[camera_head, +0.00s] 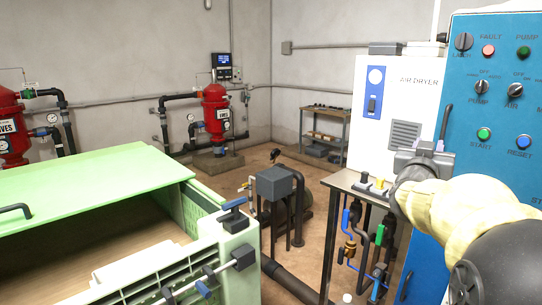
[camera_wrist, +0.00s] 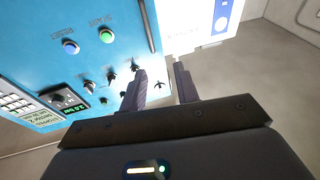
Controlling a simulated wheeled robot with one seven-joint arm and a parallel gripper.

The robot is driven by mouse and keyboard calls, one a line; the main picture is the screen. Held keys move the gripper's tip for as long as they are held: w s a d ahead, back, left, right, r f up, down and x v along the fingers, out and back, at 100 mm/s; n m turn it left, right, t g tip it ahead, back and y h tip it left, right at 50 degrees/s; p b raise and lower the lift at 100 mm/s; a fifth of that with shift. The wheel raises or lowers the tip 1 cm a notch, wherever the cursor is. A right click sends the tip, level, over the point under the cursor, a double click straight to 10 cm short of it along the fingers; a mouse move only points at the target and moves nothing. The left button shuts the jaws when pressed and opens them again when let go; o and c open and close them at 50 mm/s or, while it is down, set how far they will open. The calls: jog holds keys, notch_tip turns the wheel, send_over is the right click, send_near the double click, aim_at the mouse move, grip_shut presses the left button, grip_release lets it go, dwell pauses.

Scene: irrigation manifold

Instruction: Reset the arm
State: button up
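My arm reaches in from the right edge of the head view, its forearm wrapped in a pale yellow cover. My gripper (camera_head: 424,152) is in front of the gap between the white air dryer and the blue control panel (camera_head: 497,105). In the wrist view my gripper (camera_wrist: 160,82) shows two dark fingers set apart, with nothing between them. The blue panel (camera_wrist: 50,62) fills the left of that view, with its knobs and buttons beyond the fingers. Whether a finger touches the panel cannot be told.
The white air dryer (camera_head: 399,105) stands left of the panel. A metal table (camera_head: 340,180) with valves and pipes is below my gripper. A green bin (camera_head: 95,185) takes up the left foreground. Red filter tanks (camera_head: 215,110) and a shelf (camera_head: 325,130) stand behind, with some open floor between.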

jog(key=s+a+f+n+g+y+p, duration=0.25)
jog(key=a+f+y, duration=0.25)
jog(key=a+f, duration=0.4)
jog(key=s+a+f+n+g+y+p, duration=0.1)
jog(key=a+f+n+g+y, duration=0.2)
jog(key=a+f+y, duration=0.55)
jog(key=s+a+f+g+p, duration=0.1)
jog(key=s+a+f+g, duration=0.1)
jog(key=s+f+g, duration=0.2)
jog(key=s+a+f+n+g+h+p, duration=0.1)
jog(key=s+a+f+g, duration=0.2)
jog(key=s+f, duration=0.7)
jog(key=s+g, duration=0.1)
jog(key=s, duration=0.3)
jog(key=shift+s+a+f, duration=0.15)
jog(key=shift+s+f, duration=0.05)
jog(key=shift+s, duration=0.05)
jog(key=shift+n, duration=0.25)
